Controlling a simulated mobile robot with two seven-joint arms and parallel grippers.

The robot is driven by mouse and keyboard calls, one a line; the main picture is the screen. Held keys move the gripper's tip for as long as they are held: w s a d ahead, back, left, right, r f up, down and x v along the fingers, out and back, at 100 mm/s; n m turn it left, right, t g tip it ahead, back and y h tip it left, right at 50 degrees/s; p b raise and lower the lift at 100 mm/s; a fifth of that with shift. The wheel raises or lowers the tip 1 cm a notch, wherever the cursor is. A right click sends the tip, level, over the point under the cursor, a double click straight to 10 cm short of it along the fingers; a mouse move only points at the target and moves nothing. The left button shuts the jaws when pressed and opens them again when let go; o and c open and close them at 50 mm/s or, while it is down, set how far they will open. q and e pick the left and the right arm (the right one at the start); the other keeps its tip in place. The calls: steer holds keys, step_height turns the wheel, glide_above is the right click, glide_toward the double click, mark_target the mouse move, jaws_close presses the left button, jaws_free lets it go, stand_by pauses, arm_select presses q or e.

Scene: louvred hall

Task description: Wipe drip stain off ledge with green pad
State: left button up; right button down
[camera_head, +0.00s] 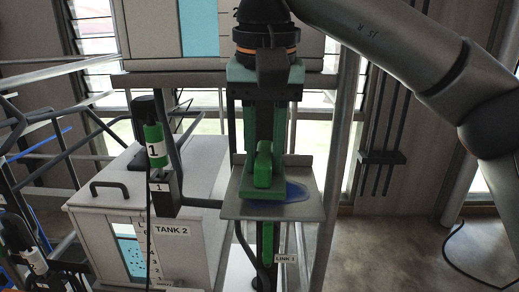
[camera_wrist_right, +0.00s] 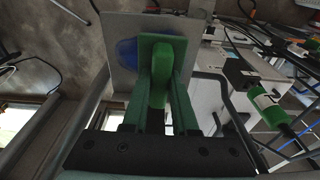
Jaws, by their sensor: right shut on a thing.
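My right gripper (camera_head: 264,160) comes down from above and is shut on the upright green handle of the green pad (camera_head: 260,190). The pad's flat base sits over the small grey ledge (camera_head: 240,209) and appears to rest on it. A blue drip stain (camera_head: 292,192) spreads on the ledge, showing mostly to the right of the pad; the part under the pad is hidden. In the right wrist view, my right gripper (camera_wrist_right: 163,85) holds the pad (camera_wrist_right: 147,42), with the blue stain (camera_wrist_right: 125,52) showing around it on the ledge (camera_wrist_right: 122,22). My left gripper is not in view.
A pale box marked TANK 2 (camera_head: 97,207) stands to the left of the ledge. A green cylinder marked 1 (camera_head: 155,142) stands upright close to the ledge's left. A pale panel (camera_head: 148,38) is behind my gripper. Open floor (camera_head: 400,245) lies at right.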

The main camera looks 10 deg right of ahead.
steer(key=shift+s, duration=0.4)
steer(key=shift+s+a+f, duration=0.1)
steer(key=shift+s+a, duration=0.2)
steer(key=shift+s, duration=0.35)
steer(key=shift+s+a+f, duration=0.1)
steer(key=shift+s+a, duration=0.1)
steer(key=shift+s, duration=0.5)
steer(key=shift+s+a+f, duration=0.1)
steer(key=shift+s+a, duration=0.05)
steer(key=shift+s, duration=0.5)
step_height(320, 180, up, 6)
step_height(320, 180, up, 3)
